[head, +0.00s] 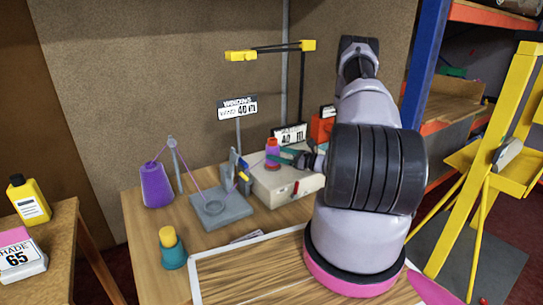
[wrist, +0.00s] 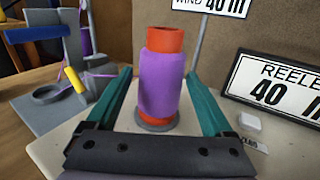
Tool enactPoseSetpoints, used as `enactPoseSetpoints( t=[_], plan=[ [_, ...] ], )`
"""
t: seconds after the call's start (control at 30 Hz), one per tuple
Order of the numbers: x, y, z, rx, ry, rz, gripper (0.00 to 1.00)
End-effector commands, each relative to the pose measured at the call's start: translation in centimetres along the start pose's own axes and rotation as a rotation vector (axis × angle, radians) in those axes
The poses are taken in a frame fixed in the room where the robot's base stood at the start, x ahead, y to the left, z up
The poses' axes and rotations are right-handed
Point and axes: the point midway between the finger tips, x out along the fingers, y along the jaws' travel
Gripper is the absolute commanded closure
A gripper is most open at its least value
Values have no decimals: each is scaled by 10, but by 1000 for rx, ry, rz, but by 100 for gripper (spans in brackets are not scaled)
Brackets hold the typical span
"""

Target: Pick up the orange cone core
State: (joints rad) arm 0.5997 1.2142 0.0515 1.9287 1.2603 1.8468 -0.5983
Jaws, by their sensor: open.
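The orange cone core (wrist: 165,40) stands upright, wound with purple yarn around its middle. Its orange top and a strip of orange near the base show. It stands on a grey round base on the pale box. In the head view the core (head: 272,145) is at the winder box, partly beside my gripper (head: 288,156). In the wrist view my gripper (wrist: 158,76) is open, with a teal finger on each side of the core. A gap shows on both sides; whether the fingertips reach past the core is hard to tell.
The pale winder box (head: 290,188) bears signs behind the core. A grey stand (head: 221,208) with a guide is left of it. A purple cone (head: 156,185) and a teal spool with yellow top (head: 172,252) stand on the table. A yellow ladder-like frame (head: 490,150) is at right.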

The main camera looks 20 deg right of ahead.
Motion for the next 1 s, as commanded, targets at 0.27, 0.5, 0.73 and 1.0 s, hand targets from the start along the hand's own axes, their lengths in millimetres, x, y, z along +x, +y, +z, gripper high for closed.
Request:
enactPoseSetpoints(
  t=[0.27, 0.5, 0.73, 1.0],
  plan=[
    [35, 0, 2, -2, 0, 4, 14],
    [54, -1, 2, 0, 0, 1, 14],
    [54, -1, 2, 0, 0, 0, 33],
    [54, -1, 2, 0, 0, 0, 100]
  ],
)
